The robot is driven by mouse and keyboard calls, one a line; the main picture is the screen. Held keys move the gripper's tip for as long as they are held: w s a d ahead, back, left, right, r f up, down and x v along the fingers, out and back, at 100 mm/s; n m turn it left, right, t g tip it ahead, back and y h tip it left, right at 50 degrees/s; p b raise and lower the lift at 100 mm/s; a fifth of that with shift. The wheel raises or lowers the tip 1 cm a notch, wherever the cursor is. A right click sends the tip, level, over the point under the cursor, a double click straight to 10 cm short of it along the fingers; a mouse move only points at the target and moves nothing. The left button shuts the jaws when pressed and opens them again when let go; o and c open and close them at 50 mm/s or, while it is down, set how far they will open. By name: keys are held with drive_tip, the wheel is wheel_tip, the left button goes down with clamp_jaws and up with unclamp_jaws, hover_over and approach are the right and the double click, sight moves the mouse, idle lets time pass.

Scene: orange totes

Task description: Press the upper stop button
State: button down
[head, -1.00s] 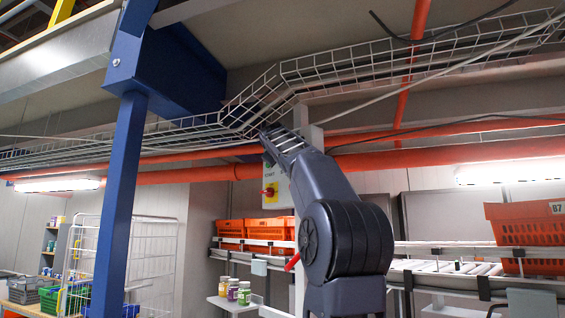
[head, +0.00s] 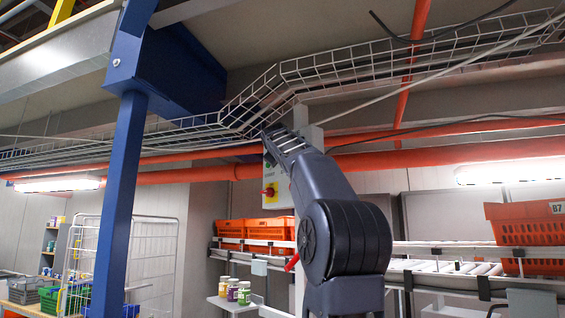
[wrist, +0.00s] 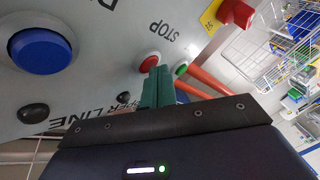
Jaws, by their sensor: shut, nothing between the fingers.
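A grey control panel (wrist: 95,75) fills the upper left of the wrist view, its lettering upside down. A round red button (wrist: 149,62) sits by the STOP label, with a small green button (wrist: 181,70) to its right. A large blue button (wrist: 42,50) is at the left. My gripper (wrist: 158,72) is shut and empty. Its green fingertips are right at the red button and cover part of it; I cannot tell whether they touch. In the head view the panel (head: 282,196) is partly behind my arm, and the fingertips are hidden.
A red rotary switch (wrist: 238,12) on a yellow plate stands out at the panel's edge. Black round fittings (wrist: 33,112) are lower on the panel. A wire cable tray (head: 330,75) and orange pipes (head: 440,155) run overhead. A blue post (head: 117,200) stands left.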

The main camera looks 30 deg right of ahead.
drive_tip(key=shift+s+a, duration=0.25)
drive_tip(key=shift+a, duration=0.55)
drive_tip(key=a, duration=0.2)
drive_tip(key=s+a, duration=0.1)
drive_tip(key=a, duration=0.1)
drive_tip(key=shift+s+a, duration=0.15)
drive_tip(key=shift+a, duration=0.25)
idle(0.9)
drive_tip(key=s+a+f+m+g+y, duration=0.1)
drive_tip(key=s+f, duration=0.8)
drive_tip(key=f, duration=1.2)
drive_tip(key=s+a+f+m+g+y, duration=0.1)
drive_tip(key=s+a+f+g+y, duration=0.3)
drive_tip(key=f, duration=1.8)
drive_tip(key=s+a+f+m+g+y, duration=0.2)
drive_tip(key=s+a+f+g, duration=0.3)
drive_tip(key=s+f, duration=0.9)
wheel_tip(320, 180, down, 8)
drive_tip(key=shift+s+a+f+y, duration=0.1)
drive_tip(key=shift+s+a+y, duration=0.15)
drive_tip(key=shift+a+y, duration=0.65)
